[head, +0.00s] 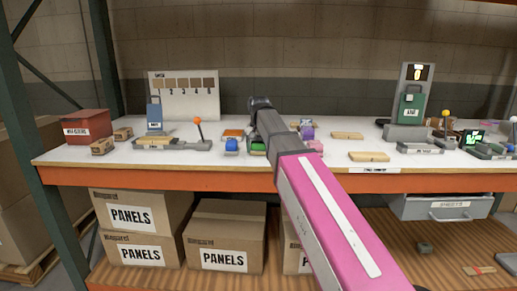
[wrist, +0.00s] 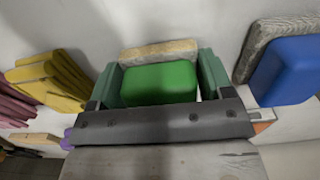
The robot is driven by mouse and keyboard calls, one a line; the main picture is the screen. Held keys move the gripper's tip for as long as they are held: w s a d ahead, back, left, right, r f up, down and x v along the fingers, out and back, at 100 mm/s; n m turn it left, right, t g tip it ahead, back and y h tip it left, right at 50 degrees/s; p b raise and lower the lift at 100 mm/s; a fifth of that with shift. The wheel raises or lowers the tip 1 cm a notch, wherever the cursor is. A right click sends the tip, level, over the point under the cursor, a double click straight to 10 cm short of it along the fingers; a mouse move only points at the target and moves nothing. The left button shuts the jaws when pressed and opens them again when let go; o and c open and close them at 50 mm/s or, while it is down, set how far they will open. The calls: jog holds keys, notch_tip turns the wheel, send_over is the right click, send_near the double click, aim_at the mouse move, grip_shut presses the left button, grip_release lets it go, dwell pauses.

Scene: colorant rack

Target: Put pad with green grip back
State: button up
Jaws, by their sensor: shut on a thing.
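The pad with green grip shows in the wrist view as a green block (wrist: 160,84) with a tan pad edge (wrist: 158,50) behind it. My gripper (wrist: 174,78) has a grey-green finger on each side of the green grip and is shut on it. In the head view the green grip (head: 257,147) is a small patch at the end of my arm, low over the white bench top; my arm hides part of it. I cannot tell whether the pad touches the bench.
Purple (head: 306,133) and pink (head: 315,147) pieces lie right of my arm. A lever device (head: 180,143) stands left.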

aim_at(259, 142)
jog(key=o, duration=0.9)
jog(key=shift+f, duration=0.1)
notch_tip(259, 142, up, 12)
jog(key=shift+r, duration=0.15)
dwell(0.3)
